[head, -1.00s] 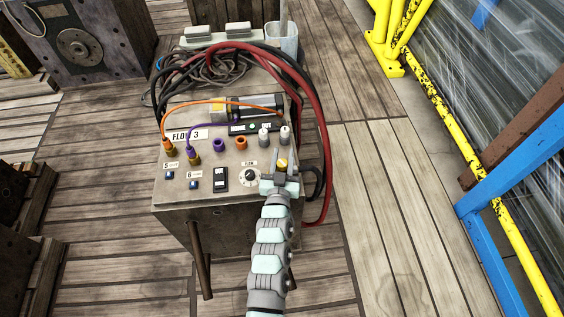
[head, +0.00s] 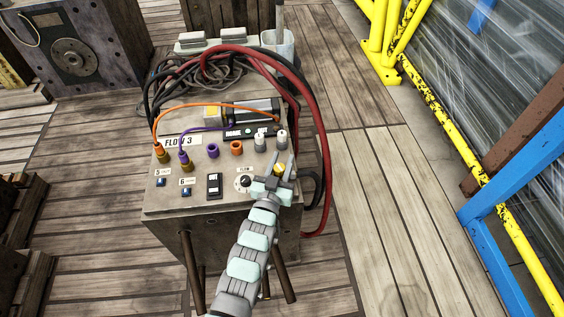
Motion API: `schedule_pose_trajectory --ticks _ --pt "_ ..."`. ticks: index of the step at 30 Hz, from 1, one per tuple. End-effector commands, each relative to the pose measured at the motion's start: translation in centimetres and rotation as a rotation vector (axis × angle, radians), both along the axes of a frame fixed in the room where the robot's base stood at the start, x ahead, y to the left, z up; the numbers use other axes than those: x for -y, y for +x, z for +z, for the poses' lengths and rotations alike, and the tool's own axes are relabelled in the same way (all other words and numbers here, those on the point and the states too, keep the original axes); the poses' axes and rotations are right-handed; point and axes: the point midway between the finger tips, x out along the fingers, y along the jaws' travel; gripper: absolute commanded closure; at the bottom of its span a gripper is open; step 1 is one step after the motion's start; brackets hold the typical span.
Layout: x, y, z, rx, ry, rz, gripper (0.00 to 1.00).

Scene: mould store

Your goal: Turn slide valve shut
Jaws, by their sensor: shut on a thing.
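A grey box labelled FLOW 3 (head: 160,205) stands on the plank floor, its sloped panel facing up. The slide valve appears to be the small yellow piece (head: 279,170) near the panel's right edge. My gripper (head: 279,164) is shut on it, with a grey finger on either side. The fingers and gripper body hide the valve's lower part, so I cannot tell how far it is turned. A round white dial with a black knob (head: 244,182) sits just left of my gripper.
Orange and purple sockets (head: 236,148), cabled plugs (head: 163,154) and grey-white fittings (head: 282,139) crowd the panel behind and left. A thick red hose (head: 325,150) loops down the box's right side. Bare planks lie further right, before a yellow rail (head: 472,168).

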Motion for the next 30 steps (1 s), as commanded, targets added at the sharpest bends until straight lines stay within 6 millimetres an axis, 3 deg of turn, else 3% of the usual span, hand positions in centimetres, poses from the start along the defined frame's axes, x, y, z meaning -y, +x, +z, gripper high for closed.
schedule_pose_trajectory --ticks 10,11,18,26,30 --pt "-0.1 0.0 -0.3 -0.007 0.001 0.001 1.00" --pt "-0.1 0.0 -0.3 -0.007 0.001 0.001 0.66" --pt "0.0 0.0 -0.2 -0.004 0.000 0.000 0.47" --pt "0.0 -0.1 -0.1 -0.003 0.001 0.000 0.47" --pt "-0.4 -1.2 0.2 -0.003 0.000 -0.001 0.47"
